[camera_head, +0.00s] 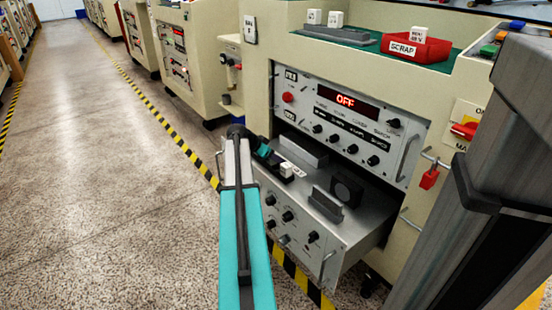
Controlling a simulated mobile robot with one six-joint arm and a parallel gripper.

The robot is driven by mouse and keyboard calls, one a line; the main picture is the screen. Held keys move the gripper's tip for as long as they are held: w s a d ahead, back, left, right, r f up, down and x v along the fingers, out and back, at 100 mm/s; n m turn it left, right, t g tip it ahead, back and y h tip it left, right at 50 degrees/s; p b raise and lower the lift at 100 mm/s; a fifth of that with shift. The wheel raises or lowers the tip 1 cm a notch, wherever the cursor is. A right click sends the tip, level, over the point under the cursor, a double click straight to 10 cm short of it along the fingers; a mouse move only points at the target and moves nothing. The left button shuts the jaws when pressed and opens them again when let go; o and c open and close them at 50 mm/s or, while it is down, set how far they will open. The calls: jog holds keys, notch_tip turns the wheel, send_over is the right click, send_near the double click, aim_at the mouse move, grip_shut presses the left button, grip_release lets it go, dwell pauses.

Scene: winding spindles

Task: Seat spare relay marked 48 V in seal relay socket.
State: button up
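Two white relay blocks (325,18) stand upright on a grey rack (335,35) on the cabinet top; their markings are too small to read. A third white block (418,35) sits in the red tray lettered SCRAP (402,55); its small lettering is not clear. In the pulled-out drawer (345,223) a small white block (286,169) stands among dark parts, beside a white label. The seal relay socket cannot be told apart there. My teal arm reaches to the drawer's left side. My gripper (274,160) appears close to the white block; its fingers are not clear.
The panel (340,113) above the drawer shows red OFF. Grey upright pieces and a black round unit (347,188) stand in the drawer. A red padlock (429,177) hangs at the right. The aisle floor (90,170) at left is clear.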

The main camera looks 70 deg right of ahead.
jog(key=shift+r, duration=0.15)
jog(key=shift+w+a+r+p, duration=0.2)
jog(key=shift+a+r+p, duration=0.1)
jog(key=shift+r, duration=0.1)
jog(key=p+v, duration=0.3)
jog(key=v, duration=0.8)
jog(key=shift+s+r+p, duration=0.1)
jog(key=shift+p, duration=0.2)
